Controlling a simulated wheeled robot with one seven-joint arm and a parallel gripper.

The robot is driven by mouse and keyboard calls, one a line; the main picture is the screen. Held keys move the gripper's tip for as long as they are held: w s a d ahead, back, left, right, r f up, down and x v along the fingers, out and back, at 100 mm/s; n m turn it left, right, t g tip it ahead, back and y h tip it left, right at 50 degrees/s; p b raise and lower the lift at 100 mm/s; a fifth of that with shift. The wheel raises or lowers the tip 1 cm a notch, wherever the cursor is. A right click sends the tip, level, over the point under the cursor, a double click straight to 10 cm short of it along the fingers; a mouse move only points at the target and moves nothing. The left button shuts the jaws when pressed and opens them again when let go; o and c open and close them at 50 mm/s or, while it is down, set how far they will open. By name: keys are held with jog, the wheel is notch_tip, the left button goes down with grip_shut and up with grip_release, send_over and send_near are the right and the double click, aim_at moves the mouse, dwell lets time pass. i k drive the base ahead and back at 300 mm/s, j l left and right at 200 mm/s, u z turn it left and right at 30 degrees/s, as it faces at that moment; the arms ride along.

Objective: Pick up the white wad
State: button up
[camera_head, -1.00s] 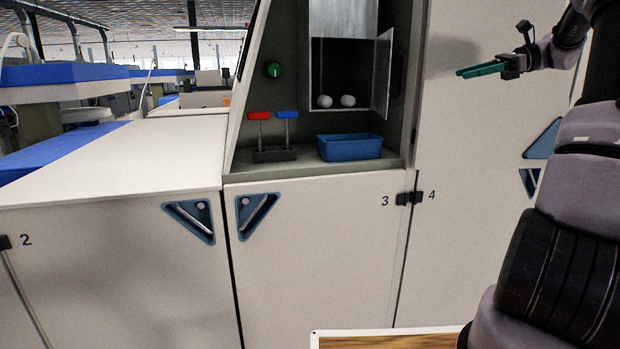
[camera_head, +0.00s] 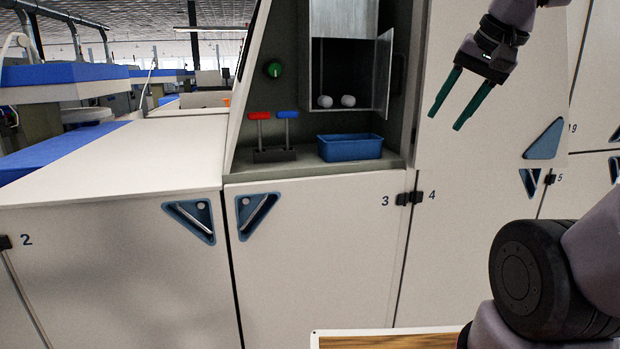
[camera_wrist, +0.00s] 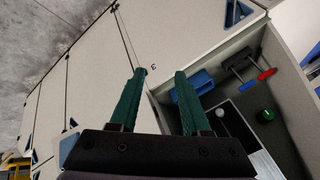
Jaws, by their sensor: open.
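Two small white wads (camera_head: 324,101) and (camera_head: 348,100) lie side by side on the floor of an open metal compartment (camera_head: 343,55) in the machine's recess. In the wrist view one white wad (camera_wrist: 221,112) shows beside my finger; the other seems hidden. My gripper (camera_head: 447,107) has two green fingers, spread apart and empty. In the head view it hangs to the right of the recess, in front of the white panel, pointing down and left. In the wrist view its fingertips (camera_wrist: 160,72) lie over the cabinet front near the recess edge.
A blue bin (camera_head: 349,148) stands on the recess shelf below the compartment. Red (camera_head: 259,116) and blue (camera_head: 287,115) levers stand left of it, under a green knob (camera_head: 273,69). The compartment's metal door (camera_head: 382,72) stands open on the right. A white worktop (camera_head: 110,160) extends left.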

aim_at(327, 102)
jog(key=i+l+u, duration=0.2)
jog(key=l+u, duration=0.3)
jog(key=l, duration=0.65)
jog(key=l+u, duration=0.5)
jog(key=l, duration=0.6)
jog(key=i+j+z, duration=0.2)
jog(key=j, duration=0.9)
jog(key=i+j+z, duration=0.25)
jog(key=j, duration=0.85)
jog(key=j+z, duration=0.2)
jog(key=j, duration=0.9)
jog(key=i+j, duration=0.1)
jog(key=j, duration=0.25)
jog(key=j+z, duration=0.15)
jog(key=j, duration=0.2)
jog(key=i, duration=0.35)
